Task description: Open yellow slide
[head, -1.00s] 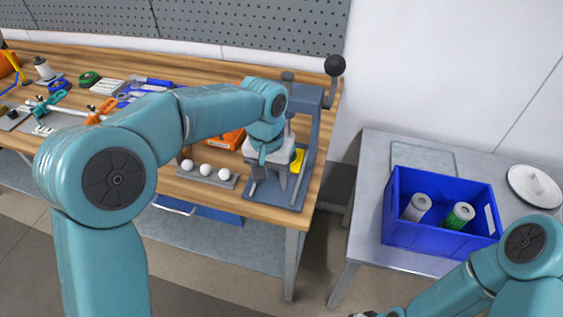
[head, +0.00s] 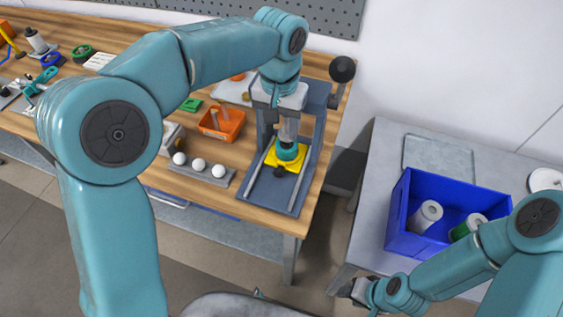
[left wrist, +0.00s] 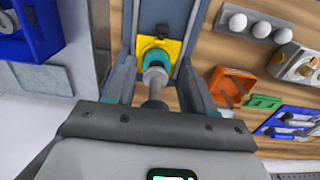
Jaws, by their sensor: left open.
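The yellow slide (head: 270,159) lies flat between the rails of a blue-grey press fixture (head: 282,197) on the wooden bench. A teal round piece (head: 288,153) sits on it, below a grey cylinder. A small dark knob shows at its near edge. In the left wrist view the yellow slide (left wrist: 172,46) is at top centre, with the teal piece on it. My left gripper (head: 287,122) is open above the far part of the slide, apart from it as far as I can tell. My right gripper (head: 355,288) is small and dark at the bottom; its jaws are unclear.
A black ball-ended lever (head: 342,69) stands at the press's right. Left are a rack of white balls (head: 199,164) and an orange bin (head: 231,127). A blue crate (head: 420,246) with rolls stands on the grey side table (head: 362,200). The press's near end is clear.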

